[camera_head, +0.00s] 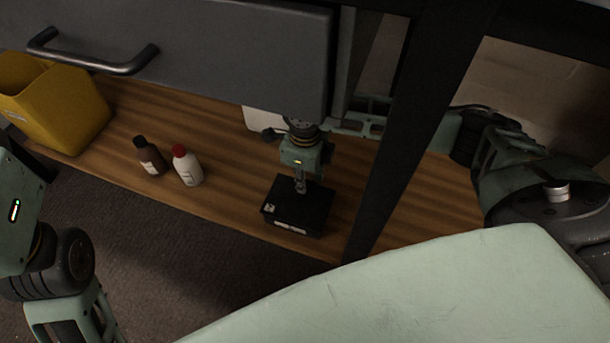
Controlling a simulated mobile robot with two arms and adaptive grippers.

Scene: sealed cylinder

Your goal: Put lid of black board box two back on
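A flat black box (292,218) with white labels on its front side and top corner sits on the wooden shelf near its front edge. Its top looks closed by a black lid, but I cannot make out a seam. My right gripper (300,187) points down onto the middle of the box top. Its fingertips look close together at the top surface. They are too small and dark to tell whether they hold anything. My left arm shows at the left edge; its gripper is out of view.
A yellow bin (52,105) stands at the far left of the shelf (235,205). A brown bottle (150,157) and a white bottle with a red cap (187,168) stand left of the box. A grey drawer (220,50) hangs above; a dark post (395,140) rises at right.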

